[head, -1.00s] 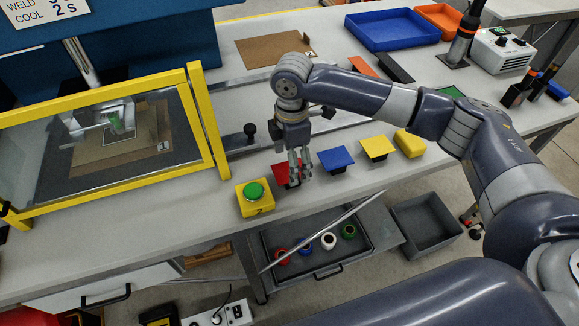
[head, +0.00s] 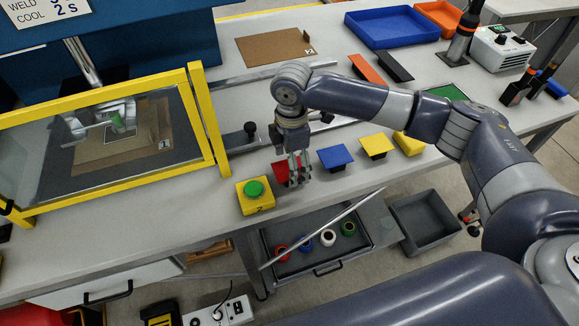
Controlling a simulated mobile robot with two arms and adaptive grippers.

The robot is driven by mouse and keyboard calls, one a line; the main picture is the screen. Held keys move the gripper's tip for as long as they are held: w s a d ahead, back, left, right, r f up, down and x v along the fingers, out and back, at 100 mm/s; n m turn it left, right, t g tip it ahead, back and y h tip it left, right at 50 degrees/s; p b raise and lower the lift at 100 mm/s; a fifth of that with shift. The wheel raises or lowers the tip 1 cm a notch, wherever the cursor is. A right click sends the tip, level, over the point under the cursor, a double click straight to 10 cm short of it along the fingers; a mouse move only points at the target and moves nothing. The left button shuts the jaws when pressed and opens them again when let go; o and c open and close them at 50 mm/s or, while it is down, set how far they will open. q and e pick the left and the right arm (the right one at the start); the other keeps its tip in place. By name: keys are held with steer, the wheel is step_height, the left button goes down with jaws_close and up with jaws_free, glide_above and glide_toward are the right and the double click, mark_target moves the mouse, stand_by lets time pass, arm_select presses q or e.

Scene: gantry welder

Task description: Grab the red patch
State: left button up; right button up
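The red patch (head: 281,171) is at the front of the table, right of the yellow box with the green button (head: 254,196). My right gripper (head: 298,178) points down at the patch's right side and covers part of it. Its fingers look apart, with some red showing beside and between them. Whether they touch the patch is hard to tell. My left gripper is not in view.
A blue patch (head: 335,158) and a yellow patch (head: 376,145) stand on supports to the right. The yellow-framed guard (head: 203,120) encloses a grey head (head: 85,125) over a brown panel. An open drawer (head: 345,262) holds several coloured rings.

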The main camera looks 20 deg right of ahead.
stand_by(0.3)
steer(key=c, duration=0.9)
